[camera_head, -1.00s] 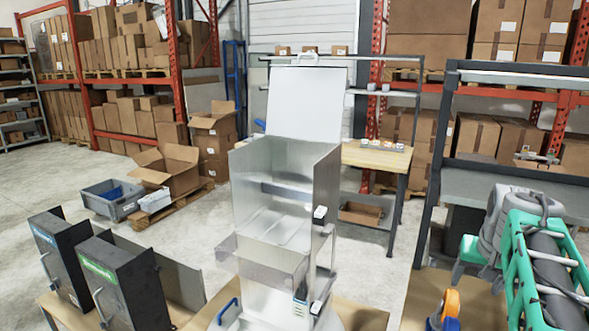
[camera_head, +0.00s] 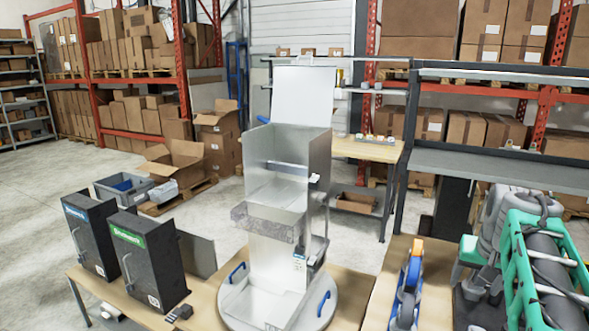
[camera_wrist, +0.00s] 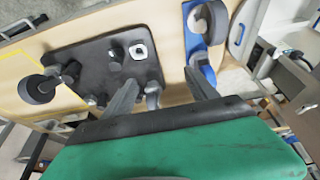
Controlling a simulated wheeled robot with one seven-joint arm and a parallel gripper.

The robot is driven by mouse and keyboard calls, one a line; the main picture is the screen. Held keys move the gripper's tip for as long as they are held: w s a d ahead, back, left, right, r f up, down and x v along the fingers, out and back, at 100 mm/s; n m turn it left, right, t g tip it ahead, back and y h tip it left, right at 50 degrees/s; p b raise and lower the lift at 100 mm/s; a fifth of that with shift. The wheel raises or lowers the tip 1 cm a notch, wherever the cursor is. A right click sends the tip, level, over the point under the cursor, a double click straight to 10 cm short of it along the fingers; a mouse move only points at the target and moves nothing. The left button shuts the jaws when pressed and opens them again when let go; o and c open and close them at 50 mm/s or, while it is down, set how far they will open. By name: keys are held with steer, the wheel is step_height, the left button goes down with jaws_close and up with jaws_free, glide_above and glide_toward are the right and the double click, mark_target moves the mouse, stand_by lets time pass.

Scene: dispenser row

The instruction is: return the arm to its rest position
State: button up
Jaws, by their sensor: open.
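My arm (camera_head: 545,250), green and grey with black cables, is folded at the right edge of the head view. My gripper (camera_wrist: 160,80) shows in the wrist view with its two dark fingers apart and nothing between them. Beyond the fingers are a black plate with several knobs (camera_wrist: 85,75) and a blue bracket with a dark roller (camera_wrist: 208,25). The fingers look apart from both, though the exact gap is hard to tell. The gripper's fingers cannot be made out in the head view.
A tall metal dispenser with an open lid (camera_head: 290,170) stands on a round base in the middle. Two black dispensers (camera_head: 145,260) stand at left on the wooden table. A blue and orange wheeled item (camera_head: 408,285) is near my arm. A dark-framed shelf (camera_head: 500,165) stands behind my arm.

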steer(key=s+a+f+g+y+b, duration=0.1)
steer(key=s+a+f, duration=0.3)
steer(key=s+f, duration=0.3)
steer(key=s+a+f+g, duration=0.1)
steer(key=s+a+f, duration=0.35)
steer(key=f, duration=0.35)
steer(key=s+a+f+n+b, duration=0.2)
steer(key=s+a+f+b, duration=0.3)
steer(key=a, duration=0.4)
steer(key=a+n+t+y+b, duration=0.1)
steer(key=a+n+b, duration=0.1)
steer(key=a, duration=0.5)
steer(key=shift+a+f+n+b, duration=0.15)
steer(key=shift+f+n+b, duration=0.2)
steer(key=shift+n, duration=0.35)
